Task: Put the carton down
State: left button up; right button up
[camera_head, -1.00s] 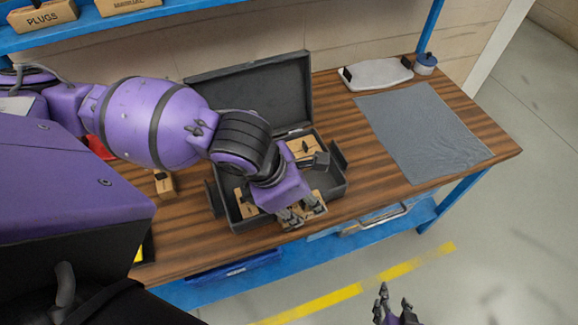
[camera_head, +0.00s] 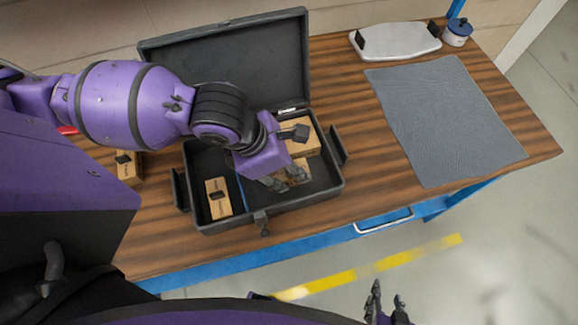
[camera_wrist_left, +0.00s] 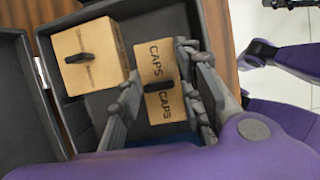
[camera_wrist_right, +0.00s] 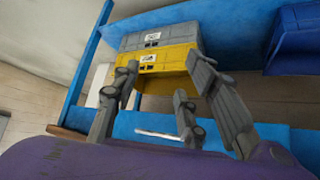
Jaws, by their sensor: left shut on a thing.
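My left gripper (camera_head: 274,184) is shut on a small tan carton (camera_head: 297,174), held low inside the open black case (camera_head: 322,192), in its right part. In the left wrist view the carton (camera_wrist_left: 158,72) is marked CAPS and sits between the fingers (camera_wrist_left: 163,92). A larger tan carton (camera_head: 304,140) is right beside it, towards the back. I cannot tell whether the held carton touches the case floor. My right gripper (camera_head: 386,306) is at the bottom edge of the head view, away from the table; in the right wrist view its fingers (camera_wrist_right: 165,95) are apart and empty.
Another carton (camera_head: 218,198) lies in the case's left part, past a blue divider. The case lid (camera_head: 225,60) stands open behind. A further carton (camera_head: 129,172) is left of the case. A grey mat (camera_head: 445,120), a white tray (camera_head: 395,40) and a lidded pot (camera_head: 457,33) are right.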

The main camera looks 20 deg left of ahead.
aim_at(283, 172)
pick_arm(q)
notch_tip(283, 172, down, 3)
jog(key=shift+r+b, duration=0.1)
jog(key=shift+b, duration=0.4)
jog(key=shift+s+f, duration=0.1)
jog(key=shift+f, duration=0.15)
jog(key=shift+s+d+r, duration=0.15)
jog(key=shift+s+r, duration=0.05)
jog(key=shift+r, duration=0.1)
jog(key=shift+w, duration=0.1)
jog(key=o, duration=0.7)
jog(key=shift+w+f, duration=0.15)
jog(key=o, duration=0.4)
jog(key=shift+o, duration=0.2)
pick_arm(e)
notch_tip(283, 172, down, 2)
jog(key=shift+s+d, duration=0.1)
